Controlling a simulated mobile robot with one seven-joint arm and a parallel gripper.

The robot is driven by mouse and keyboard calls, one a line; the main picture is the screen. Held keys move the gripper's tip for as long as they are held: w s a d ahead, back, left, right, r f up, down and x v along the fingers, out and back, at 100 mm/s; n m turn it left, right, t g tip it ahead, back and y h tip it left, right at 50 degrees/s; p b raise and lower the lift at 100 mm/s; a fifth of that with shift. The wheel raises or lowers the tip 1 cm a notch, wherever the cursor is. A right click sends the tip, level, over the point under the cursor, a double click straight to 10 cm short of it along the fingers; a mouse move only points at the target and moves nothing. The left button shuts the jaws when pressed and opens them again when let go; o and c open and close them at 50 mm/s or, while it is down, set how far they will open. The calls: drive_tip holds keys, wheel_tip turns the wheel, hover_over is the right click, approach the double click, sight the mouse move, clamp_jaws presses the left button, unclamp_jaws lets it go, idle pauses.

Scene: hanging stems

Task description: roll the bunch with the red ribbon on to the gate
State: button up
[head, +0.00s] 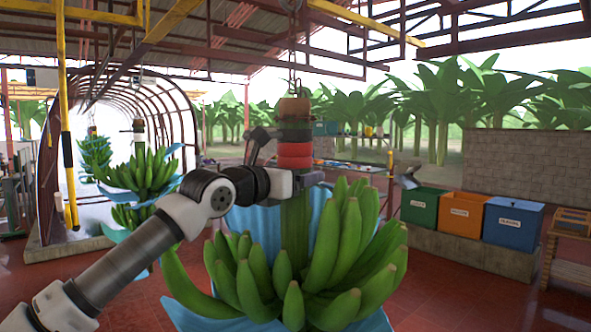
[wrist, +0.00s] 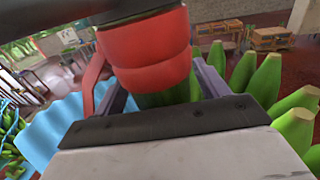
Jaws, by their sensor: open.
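A large green banana bunch (head: 345,255) hangs close in front of me, with a blue sheet (head: 262,222) behind its fruit. A red ribbon (head: 295,150) is wrapped around its thick stem, below an orange-brown stem top (head: 294,108). The ribbon fills the top middle of the wrist view (wrist: 145,50), with a loose red tail at its left. My gripper (head: 298,181) is at the stem just below the ribbon. In the wrist view my gripper (wrist: 155,88) is open, with one finger on each side of the stem. I cannot tell which structure is the gate.
Other bunches (head: 147,172) hang at the left before an arched tunnel (head: 130,100). Green (head: 422,207), orange (head: 461,212) and blue (head: 513,222) bins sit on a ledge at the right. Red floor (head: 450,285) is open before the ledge.

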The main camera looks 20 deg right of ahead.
drive_tip(key=c, duration=1.3)
drive_tip(key=shift+c, duration=0.2)
drive_tip(key=shift+w+b, duration=0.1)
drive_tip(key=shift+b, duration=0.2)
